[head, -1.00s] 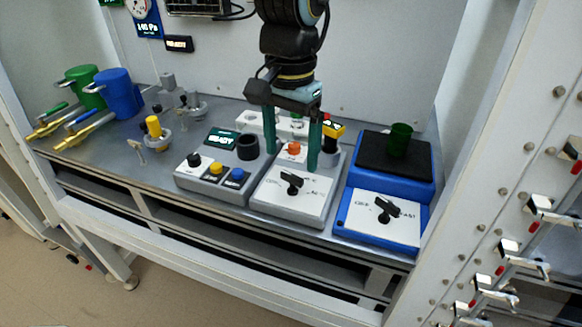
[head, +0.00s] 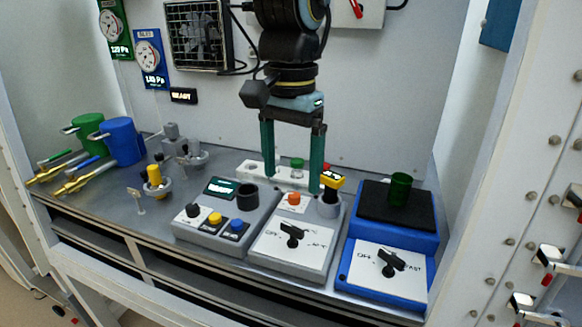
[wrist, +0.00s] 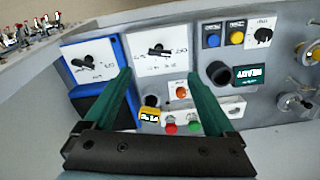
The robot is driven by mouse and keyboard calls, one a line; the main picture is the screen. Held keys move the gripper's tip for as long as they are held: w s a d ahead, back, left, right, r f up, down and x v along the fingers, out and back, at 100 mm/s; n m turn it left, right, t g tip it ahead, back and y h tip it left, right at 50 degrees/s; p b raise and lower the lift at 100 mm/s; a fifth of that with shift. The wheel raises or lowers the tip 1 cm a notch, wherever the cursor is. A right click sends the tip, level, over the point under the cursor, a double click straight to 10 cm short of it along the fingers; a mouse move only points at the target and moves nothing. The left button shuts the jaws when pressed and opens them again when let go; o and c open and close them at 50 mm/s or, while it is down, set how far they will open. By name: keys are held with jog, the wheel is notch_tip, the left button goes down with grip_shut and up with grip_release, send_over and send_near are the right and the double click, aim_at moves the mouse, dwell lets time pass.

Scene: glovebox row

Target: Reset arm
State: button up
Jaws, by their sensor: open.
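My gripper (head: 292,186) hangs from the arm with its two green fingers spread wide and nothing between them. In the head view its tips are above the back of the middle grey box (head: 272,252), near the orange button (head: 293,198) and the yellow-topped part (head: 331,181). In the wrist view my gripper (wrist: 153,78) is also open and empty, with the fingers over the control boxes. Whether the tips touch anything cannot be told, but they appear apart from it.
A blue box (head: 352,272) with a black pad and green cup (head: 399,188) stands at the right. A grey button box (head: 180,232) stands left of centre. White frame posts bound both sides.

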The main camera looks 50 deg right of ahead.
dwell(0.3)
jog(key=w+a+f+n, duration=0.35)
jog(key=w+a, duration=0.55)
jog(key=w, duration=0.3)
jog(key=w+a+f+n, duration=0.2)
jog(key=w+a+n, duration=0.3)
jog(key=w+a, duration=0.5)
jog(key=w+a+f+n, duration=0.1)
jog(key=a+n, duration=0.1)
jog(key=a, duration=0.5)
jog(key=w+a+f+n+t, duration=0.1)
jog(key=w+a+f+n, duration=0.1)
jog(key=a, duration=0.6)
jog(key=w+a+f+n, duration=0.1)
jog(key=a+n, duration=0.2)
jog(key=a, duration=0.4)
jog(key=shift+w+a+f+t, duration=0.15)
jog(key=shift+w+f+t, duration=0.1)
jog(key=shift+t, duration=0.05)
